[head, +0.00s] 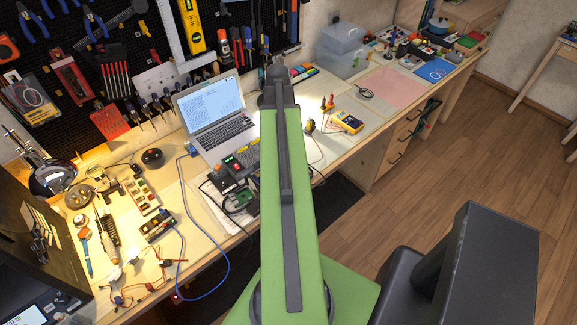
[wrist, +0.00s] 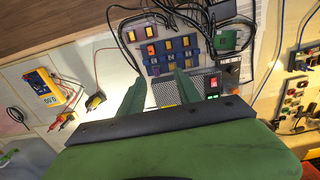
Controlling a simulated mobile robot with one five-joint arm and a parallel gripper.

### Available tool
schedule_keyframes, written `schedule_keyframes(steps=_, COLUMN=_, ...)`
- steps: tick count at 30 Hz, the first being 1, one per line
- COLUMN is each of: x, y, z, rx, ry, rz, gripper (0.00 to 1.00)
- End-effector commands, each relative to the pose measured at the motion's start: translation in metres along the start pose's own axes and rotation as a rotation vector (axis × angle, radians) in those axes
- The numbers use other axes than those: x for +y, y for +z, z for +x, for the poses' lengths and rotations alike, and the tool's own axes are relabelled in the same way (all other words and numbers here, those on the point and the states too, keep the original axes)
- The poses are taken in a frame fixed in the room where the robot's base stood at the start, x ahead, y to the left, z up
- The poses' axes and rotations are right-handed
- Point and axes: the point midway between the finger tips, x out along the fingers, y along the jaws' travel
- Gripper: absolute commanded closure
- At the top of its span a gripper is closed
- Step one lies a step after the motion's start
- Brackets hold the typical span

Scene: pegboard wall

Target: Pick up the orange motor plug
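My gripper (wrist: 160,75) has its two green fingers spread apart, with nothing between them. Beyond the fingertips in the wrist view is a blue block (wrist: 177,57) with several slots and numbered labels. A small orange piece (wrist: 151,49) sits at the block's left side. Either may be the orange motor plug; I cannot tell which. Both are apart from my fingers. In the head view my arm covers part of the bench, and I cannot make out the fingertips or the plug there.
A perforated metal box (wrist: 187,88) with a lit red switch lies just below the block. A green circuit board (wrist: 229,40) and looped black cables lie close by. A yellow multimeter (head: 347,122) and laptop (head: 214,110) stand on the bench.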

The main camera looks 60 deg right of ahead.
Motion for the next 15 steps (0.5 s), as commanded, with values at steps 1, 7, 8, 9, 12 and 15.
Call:
schedule_keyframes(steps=1, x=0.013, y=0.008, z=-0.003, rx=0.0, ry=0.0, rz=0.01, gripper=0.6)
schedule_keyframes(steps=7, x=0.022, y=0.015, z=-0.001, rx=0.0, ry=0.0, rz=0.014, gripper=0.6)
schedule_keyframes(steps=8, x=0.022, y=0.015, z=0.001, rx=0.0, ry=0.0, rz=0.014, gripper=0.6)
schedule_keyframes(steps=9, x=0.022, y=0.015, z=0.005, rx=0.0, ry=0.0, rz=0.014, gripper=0.6)
schedule_keyframes(steps=12, x=0.022, y=0.015, z=0.02, rx=0.0, ry=0.0, rz=0.015, gripper=0.6)
schedule_keyframes(steps=15, x=0.022, y=0.014, z=0.042, rx=0.0, ry=0.0, rz=0.015, gripper=0.6)
